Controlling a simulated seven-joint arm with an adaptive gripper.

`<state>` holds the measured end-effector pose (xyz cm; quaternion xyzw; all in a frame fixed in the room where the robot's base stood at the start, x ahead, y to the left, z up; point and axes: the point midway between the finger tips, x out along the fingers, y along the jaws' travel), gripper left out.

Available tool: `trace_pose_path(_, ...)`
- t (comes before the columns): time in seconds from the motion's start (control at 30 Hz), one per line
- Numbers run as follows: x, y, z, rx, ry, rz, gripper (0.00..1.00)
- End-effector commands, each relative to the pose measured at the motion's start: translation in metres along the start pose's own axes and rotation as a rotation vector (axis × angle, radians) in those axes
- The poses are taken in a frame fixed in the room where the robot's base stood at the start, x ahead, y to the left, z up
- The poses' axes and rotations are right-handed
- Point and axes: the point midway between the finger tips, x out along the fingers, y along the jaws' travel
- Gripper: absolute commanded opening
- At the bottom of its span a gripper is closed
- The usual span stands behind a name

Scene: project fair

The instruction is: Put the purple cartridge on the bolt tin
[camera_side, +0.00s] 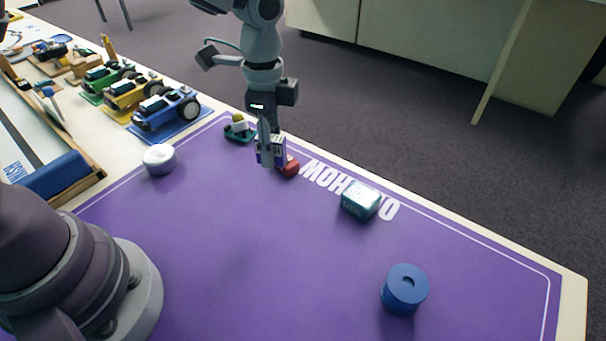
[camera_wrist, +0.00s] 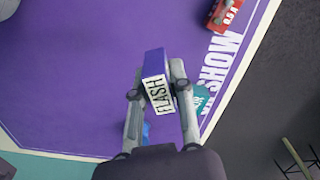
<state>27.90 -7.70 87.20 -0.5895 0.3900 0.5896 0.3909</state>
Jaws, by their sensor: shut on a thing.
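The purple cartridge (camera_wrist: 154,64) has a white end lettered "FLASH" and sits between the two fingers of my gripper (camera_wrist: 157,84). In the side view my gripper (camera_side: 269,150) is shut on the cartridge (camera_side: 279,151), near the far edge of the purple mat, and partly hides it. A teal box-shaped tin (camera_side: 361,202), which looks like the bolt tin, stands on the mat to the right of my gripper. Its lettering is too small to read. In the wrist view the tin (camera_wrist: 202,97) is partly hidden behind the right finger.
A red block (camera_side: 289,167) lies close to my gripper. A green piece with a yellow and white top (camera_side: 238,130) is behind it. A blue cylinder (camera_side: 404,288) stands front right, a white round thing (camera_side: 159,159) left. The middle of the purple mat (camera_side: 250,240) is clear.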

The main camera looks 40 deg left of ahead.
Motion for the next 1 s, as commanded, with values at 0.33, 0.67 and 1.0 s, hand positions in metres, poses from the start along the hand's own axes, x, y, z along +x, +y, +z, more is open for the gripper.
trace_pose_path(0.33,-0.006,-0.054,0.179,-0.836,-0.002,-0.001,0.00)
trace_pose_path(0.67,0.006,-0.041,0.251,-1.172,-0.004,0.005,0.00)
trace_pose_path(1.0,0.069,-0.041,0.251,-1.171,-0.003,0.004,0.00)
